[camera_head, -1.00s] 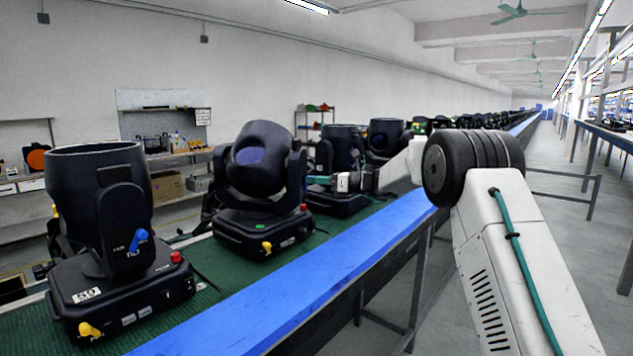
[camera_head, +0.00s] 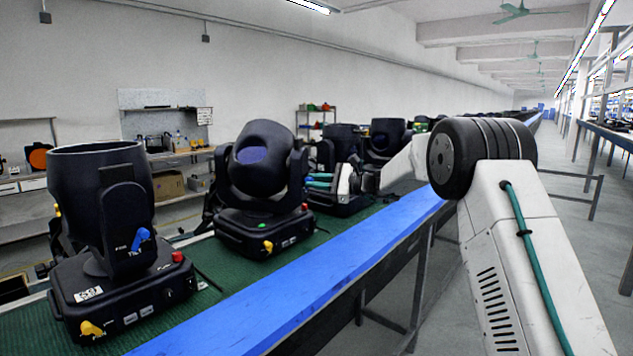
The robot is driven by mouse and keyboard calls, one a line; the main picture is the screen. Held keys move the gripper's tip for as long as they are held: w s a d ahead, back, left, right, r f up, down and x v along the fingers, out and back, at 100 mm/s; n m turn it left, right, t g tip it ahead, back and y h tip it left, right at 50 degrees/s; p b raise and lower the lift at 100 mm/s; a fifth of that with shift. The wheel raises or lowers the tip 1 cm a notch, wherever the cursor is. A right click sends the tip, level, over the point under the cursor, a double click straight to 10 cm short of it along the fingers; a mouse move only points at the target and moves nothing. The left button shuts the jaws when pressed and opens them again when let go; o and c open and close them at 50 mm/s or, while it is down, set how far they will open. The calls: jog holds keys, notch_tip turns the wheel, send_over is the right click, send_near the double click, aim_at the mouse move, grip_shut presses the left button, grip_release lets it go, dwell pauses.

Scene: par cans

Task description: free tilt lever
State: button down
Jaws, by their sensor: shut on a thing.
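Black moving-head lights stand in a row on the green belt. The second light (camera_head: 258,165) has its head tilted between its yoke arms. My gripper (camera_head: 309,181) reaches from the right to this light's right yoke arm, with its teal fingers pointing left. The fingers are shut on the tilt lever there, which is too small and covered to make out. The nearest light (camera_head: 98,190) stands apart at the left with its head upright. A blue lever (camera_head: 140,238) shows on its yoke arm.
A blue rail (camera_head: 310,290) runs along the belt's near edge, below my arm. A third light (camera_head: 340,150) stands close behind my gripper. Shelves (camera_head: 185,150) line the wall. The aisle floor at the right is clear.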

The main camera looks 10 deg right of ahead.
jog(key=shift+s+a+n, duration=0.1)
jog(key=shift+s+n, duration=0.1)
jog(key=shift+n, duration=0.8)
jog(key=shift+f, duration=0.1)
jog(key=c, duration=1.4)
grip_release()
jog(key=v, duration=0.7)
jog(key=shift+s+d, duration=0.2)
jog(key=shift+d, duration=0.15)
